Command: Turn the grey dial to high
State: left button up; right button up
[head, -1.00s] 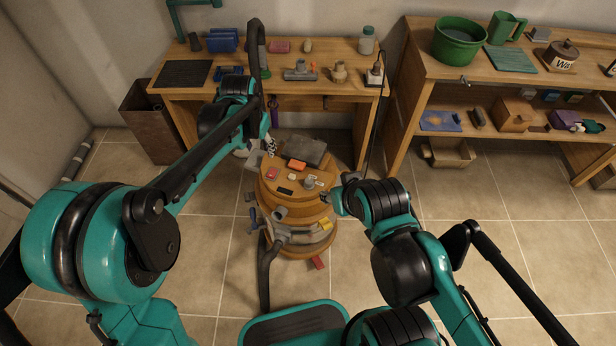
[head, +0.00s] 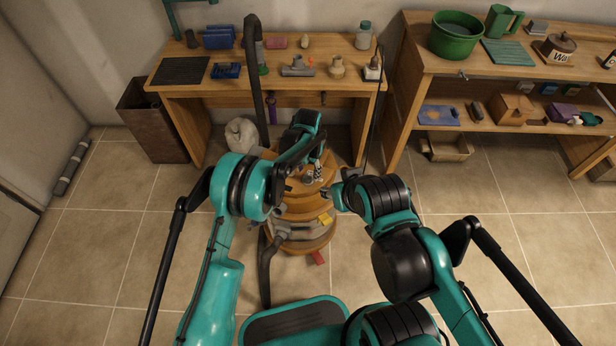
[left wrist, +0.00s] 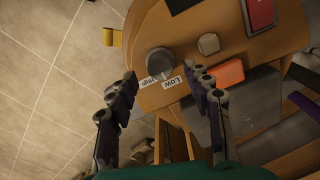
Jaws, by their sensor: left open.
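The grey dial (left wrist: 159,60) is a round knob on the brown wooden top of a drum-shaped unit (left wrist: 135,50). White labels reading Low (left wrist: 173,83) and High (left wrist: 149,83) lie beside it, upside down in the left wrist view. Its exact setting is unclear. The dial also shows in the head view (head: 307,178). My left gripper (left wrist: 161,76) is open, its fingers apart on either side of the labels, with the dial just beyond the tips. In the head view it hangs over the drum top (head: 318,172). My right gripper (head: 333,190) is at the drum's right edge; its fingers are too small to read.
An orange block (left wrist: 229,73) and a small beige piece (left wrist: 208,43) sit on the top near the dial. A dark hose (head: 264,270) runs down the drum's left side. A wooden bench (head: 215,90) stands behind, and shelves (head: 545,115) stand right. Floor around is mostly clear.

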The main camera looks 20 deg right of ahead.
aim_at(308, 177)
pick_arm(q)
notch_tip(308, 177, down, 3)
jog(key=shift+f+b, duration=0.1)
jog(key=shift+b, duration=0.3)
grip_shut()
jog(key=shift+m, duration=0.3)
jog(key=m+b, duration=0.1)
jog(key=m, duration=1)
dwell(0.5)
